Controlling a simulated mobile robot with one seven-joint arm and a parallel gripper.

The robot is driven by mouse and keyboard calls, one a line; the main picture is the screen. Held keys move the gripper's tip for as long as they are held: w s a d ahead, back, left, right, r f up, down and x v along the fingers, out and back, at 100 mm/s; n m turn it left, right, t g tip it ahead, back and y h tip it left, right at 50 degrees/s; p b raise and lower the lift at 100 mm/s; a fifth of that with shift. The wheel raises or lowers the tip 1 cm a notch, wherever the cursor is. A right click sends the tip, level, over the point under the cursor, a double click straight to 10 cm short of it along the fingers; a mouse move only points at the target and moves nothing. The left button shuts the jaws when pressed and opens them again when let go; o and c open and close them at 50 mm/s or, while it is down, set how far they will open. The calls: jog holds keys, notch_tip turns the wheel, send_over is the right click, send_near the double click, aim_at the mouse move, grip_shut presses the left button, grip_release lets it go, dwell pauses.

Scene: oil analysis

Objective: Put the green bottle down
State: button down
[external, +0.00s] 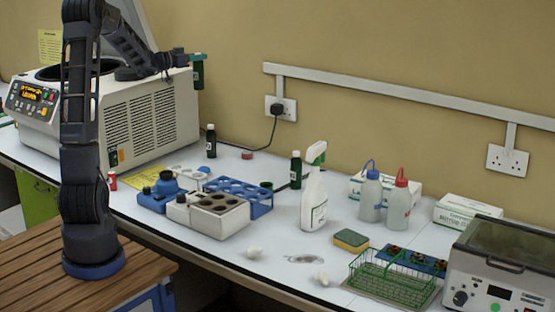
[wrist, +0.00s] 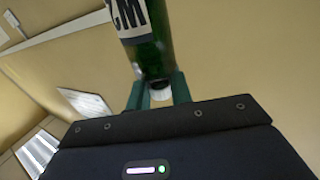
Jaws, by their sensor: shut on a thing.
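The green bottle (wrist: 150,55) is dark green glass with a white label bearing dark letters, in the wrist view. My gripper (wrist: 158,93) is shut on one end of it with its two teal fingers. In the external view, my gripper (external: 196,57) is at the upper left, beside the top right of the large white machine. The bottle (external: 198,76) hangs below it, roughly upright, in the air well above the bench. Part of the bottle is cut off in the wrist view.
The white machine (external: 150,112) stands on the bench at left. Two similar dark bottles stand on the bench, one (external: 211,143) near the machine and one (external: 296,170) behind a white spray bottle (external: 314,200). A blue rack (external: 262,207) is nearby. A red disc (external: 247,155) lies near the wall.

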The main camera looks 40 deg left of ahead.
jog(key=s+d+m+g+h, duration=0.3)
jog(key=d+m+g+h, duration=0.1)
jog(key=d, duration=1.9)
jog(key=s+d+m+g+h, duration=0.3)
jog(key=d+m+g+h, duration=0.1)
jog(key=d, duration=2)
jog(key=s+d+m+g+h, duration=0.1)
jog(key=s+d+m+g, duration=0.25)
jog(key=s+d, duration=0.85)
jog(key=s+d+m+g+h, duration=0.2)
jog(key=s+d+g, duration=0.3)
jog(key=s+d, duration=0.75)
notch_tip(320, 180, down, 31)
jog(key=w+d, duration=0.2)
